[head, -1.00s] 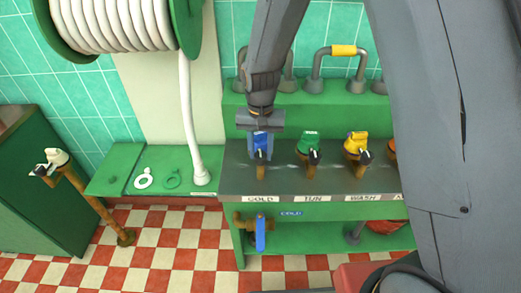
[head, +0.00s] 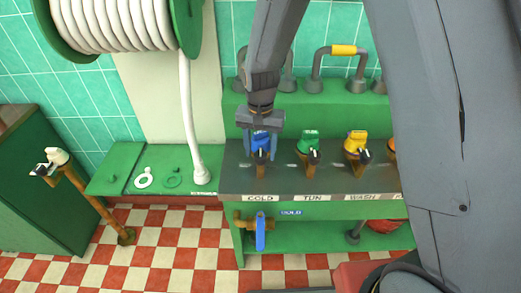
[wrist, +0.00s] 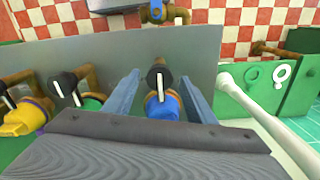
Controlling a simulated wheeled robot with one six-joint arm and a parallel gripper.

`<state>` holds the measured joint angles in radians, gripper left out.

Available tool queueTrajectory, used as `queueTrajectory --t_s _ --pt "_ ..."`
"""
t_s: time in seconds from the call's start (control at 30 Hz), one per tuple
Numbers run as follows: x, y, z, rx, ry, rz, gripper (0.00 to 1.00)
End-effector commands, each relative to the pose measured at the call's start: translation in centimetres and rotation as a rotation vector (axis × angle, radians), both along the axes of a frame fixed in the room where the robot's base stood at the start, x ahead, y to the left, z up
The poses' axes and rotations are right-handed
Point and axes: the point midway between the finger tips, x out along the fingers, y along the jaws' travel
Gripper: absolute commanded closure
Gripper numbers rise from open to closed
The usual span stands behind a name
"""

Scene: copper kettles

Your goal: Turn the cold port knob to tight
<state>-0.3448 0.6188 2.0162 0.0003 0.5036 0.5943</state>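The cold port knob (head: 262,141) is blue and sits at the left end of the grey counter, above the label "COLD". A black piece with a white mark sits at its front. In the wrist view the blue knob (wrist: 162,106) lies between the two blue-grey fingers of my gripper (wrist: 160,90), with a gap visible on the left side. My gripper (head: 261,154) is open around the knob. The white mark looks nearly upright in the wrist view. No tight marking can be read.
A green knob (head: 309,142) and a yellow knob (head: 356,143) stand to the right on the same counter. A blue-handled valve (head: 260,232) is below. A white hose (head: 187,110) hangs to the left. Pipes with a yellow band (head: 343,50) stand behind.

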Motion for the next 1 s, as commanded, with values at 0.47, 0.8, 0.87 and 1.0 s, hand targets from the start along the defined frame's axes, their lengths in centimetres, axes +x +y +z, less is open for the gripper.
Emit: queueTrajectory --t_s 0.47,0.8,0.87,1.0 --pt "0.0 0.0 2.3 0.001 -0.001 0.001 0.49" --pt "0.0 0.0 6.9 0.000 -0.001 0.001 0.49" --pt "0.0 0.0 7.3 0.000 0.000 0.000 0.49" --pt "0.0 0.0 7.8 0.000 0.000 0.000 0.49"
